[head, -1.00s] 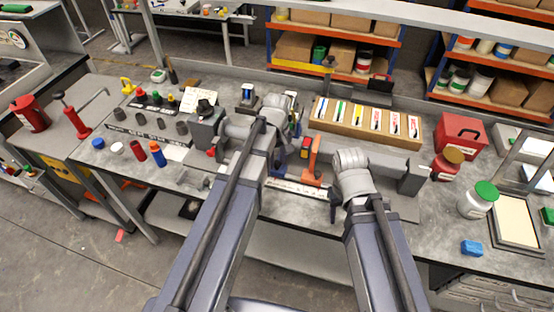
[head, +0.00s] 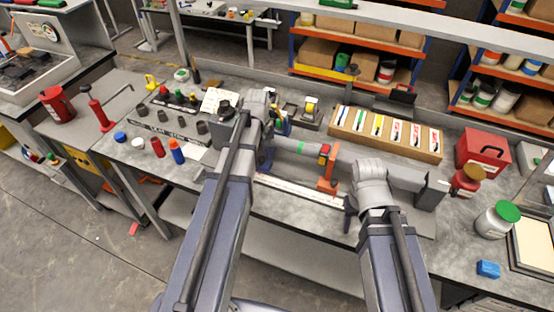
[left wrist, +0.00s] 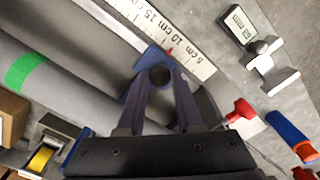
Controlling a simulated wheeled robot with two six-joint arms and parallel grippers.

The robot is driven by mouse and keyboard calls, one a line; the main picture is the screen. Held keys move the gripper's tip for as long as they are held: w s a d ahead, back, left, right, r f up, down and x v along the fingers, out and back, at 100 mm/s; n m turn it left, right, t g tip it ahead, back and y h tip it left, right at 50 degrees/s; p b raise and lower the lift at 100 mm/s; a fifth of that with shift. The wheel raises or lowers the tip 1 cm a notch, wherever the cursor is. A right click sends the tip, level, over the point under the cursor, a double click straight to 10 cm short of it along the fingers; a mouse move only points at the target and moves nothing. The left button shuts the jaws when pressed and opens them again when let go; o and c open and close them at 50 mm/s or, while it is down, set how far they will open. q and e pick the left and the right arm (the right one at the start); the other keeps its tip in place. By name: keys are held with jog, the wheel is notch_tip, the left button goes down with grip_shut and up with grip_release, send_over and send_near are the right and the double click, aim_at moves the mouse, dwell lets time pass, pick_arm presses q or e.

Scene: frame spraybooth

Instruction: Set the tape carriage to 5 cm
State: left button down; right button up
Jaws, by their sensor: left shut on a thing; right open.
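The tape carriage (left wrist: 146,60) is a blue block with a dark round knob (left wrist: 160,75), seen in the left wrist view. Its red pointer (left wrist: 170,52) is at the edge of the white ruler (left wrist: 208,71), between the 10 cm and 5 cm labels; I cannot read the exact mark. My left gripper (left wrist: 159,80) is shut on the knob. In the head view my left arm mostly hides the carriage; the ruler (head: 300,193) shows along the bench's front. My right gripper (head: 349,206) is small and dark, by the ruler's right end, apart from the carriage.
A grey roller with a green band (left wrist: 25,70) runs behind the ruler. An orange-red upright part (head: 327,172) stands at the ruler.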

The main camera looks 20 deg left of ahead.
pick_arm(q)
jog(key=shift+w+a, duration=0.1)
jog(key=shift+a, duration=1.8)
pick_arm(e)
jog(key=shift+d, duration=0.1)
pick_arm(q)
jog(key=c, duration=0.6)
grip_release()
jog(key=shift+a, duration=0.1)
notch_tip(320, 180, up, 8)
jog(key=p, duration=0.7)
jog(key=shift+f+p, duration=0.1)
jog(key=shift+p, duration=0.3)
pick_arm(e)
notch_tip(320, 180, up, 8)
jog(key=shift+f, duration=0.1)
